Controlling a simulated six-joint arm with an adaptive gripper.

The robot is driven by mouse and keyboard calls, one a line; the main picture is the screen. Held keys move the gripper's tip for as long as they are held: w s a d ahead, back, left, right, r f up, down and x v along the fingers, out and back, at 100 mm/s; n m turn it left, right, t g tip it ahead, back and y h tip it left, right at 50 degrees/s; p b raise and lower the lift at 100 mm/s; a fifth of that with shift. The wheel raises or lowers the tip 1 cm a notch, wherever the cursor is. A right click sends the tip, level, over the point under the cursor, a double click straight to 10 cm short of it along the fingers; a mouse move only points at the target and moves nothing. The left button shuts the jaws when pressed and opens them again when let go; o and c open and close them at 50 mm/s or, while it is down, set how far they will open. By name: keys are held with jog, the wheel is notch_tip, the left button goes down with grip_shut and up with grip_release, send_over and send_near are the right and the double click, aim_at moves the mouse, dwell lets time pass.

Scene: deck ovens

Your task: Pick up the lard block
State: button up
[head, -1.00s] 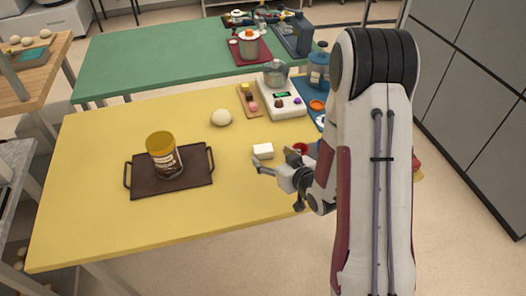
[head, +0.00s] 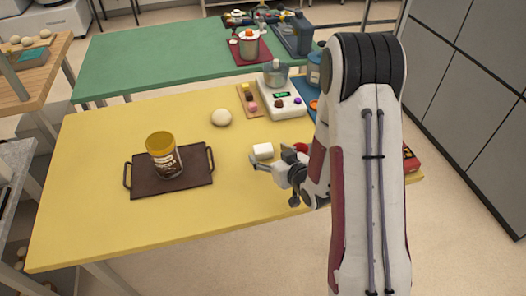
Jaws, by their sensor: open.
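The lard block, a small white block (head: 262,151), lies on the yellow table (head: 240,215) right of its middle. My gripper (head: 264,171) is open, with its fingers just in front of the block and close to it in the picture. Nothing shows between the fingers. I cannot tell how high the gripper is above the table. My arm comes in from the right and hides part of the table's right side.
A dark tray (head: 190,184) with a cocoa jar (head: 163,157) stands left. A dough ball (head: 221,117), a small board (head: 249,100) and a white scale (head: 280,103) with a pot lie behind the block. A red thing (head: 301,147) sits beside my gripper. The table's front is clear.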

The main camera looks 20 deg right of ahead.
aim_at(264, 149)
jog(key=shift+w, duration=0.15)
jog(key=shift+x, duration=2.5)
jog(key=c, duration=1.2)
